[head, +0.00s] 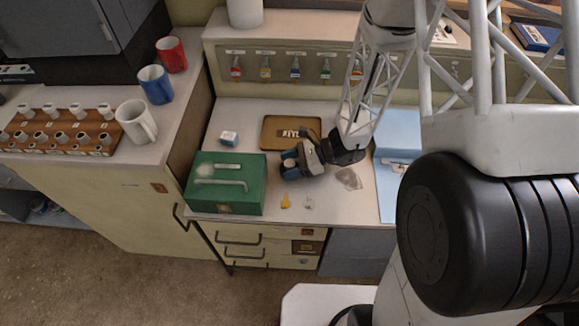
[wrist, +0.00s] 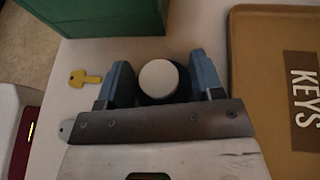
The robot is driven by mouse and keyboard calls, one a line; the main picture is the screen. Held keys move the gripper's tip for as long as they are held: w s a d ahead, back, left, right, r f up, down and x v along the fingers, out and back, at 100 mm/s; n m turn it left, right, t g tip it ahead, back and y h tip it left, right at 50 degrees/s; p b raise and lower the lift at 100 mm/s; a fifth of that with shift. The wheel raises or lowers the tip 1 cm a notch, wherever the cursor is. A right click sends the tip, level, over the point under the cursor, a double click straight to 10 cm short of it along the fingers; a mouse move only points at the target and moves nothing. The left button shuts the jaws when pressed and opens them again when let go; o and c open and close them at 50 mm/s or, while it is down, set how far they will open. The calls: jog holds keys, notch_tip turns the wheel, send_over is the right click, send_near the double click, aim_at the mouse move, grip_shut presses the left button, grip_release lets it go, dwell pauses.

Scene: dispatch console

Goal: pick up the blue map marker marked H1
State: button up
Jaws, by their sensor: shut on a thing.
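My gripper (head: 289,164) is low over the middle of the counter, between the green box and the tan key tray. In the wrist view, the two blue fingertips of my gripper (wrist: 160,88) are closed on either side of a round piece (wrist: 158,78) with a plain white top and a dark side. No H1 mark can be read on it, and its side colour is too dark to be sure of. In the head view this piece is mostly hidden by the fingers. A small blue and white block (head: 229,138) stands behind the green box; any mark on it is too small to read.
The green box (head: 246,205) is left of my gripper and the tan KEYS tray (head: 268,142) behind it. Light blue folders (head: 398,130) lie right. A wooden rack (head: 85,143) and mugs (head: 137,121) stand far left.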

aim_at(290, 163)
jog(key=shift+r, duration=0.25)
jog(key=shift+r, duration=1.65)
jog(key=s+d, duration=0.2)
jog(key=s, duration=0.3)
jog(key=s+d+r, duration=0.1)
jog(key=s+d, duration=0.1)
jog(key=s, duration=0.2)
jog(key=s+d, duration=0.2)
jog(key=s, duration=0.3)
jog(key=shift+s+d+r, duration=0.15)
jog(key=shift+s, duration=0.2)
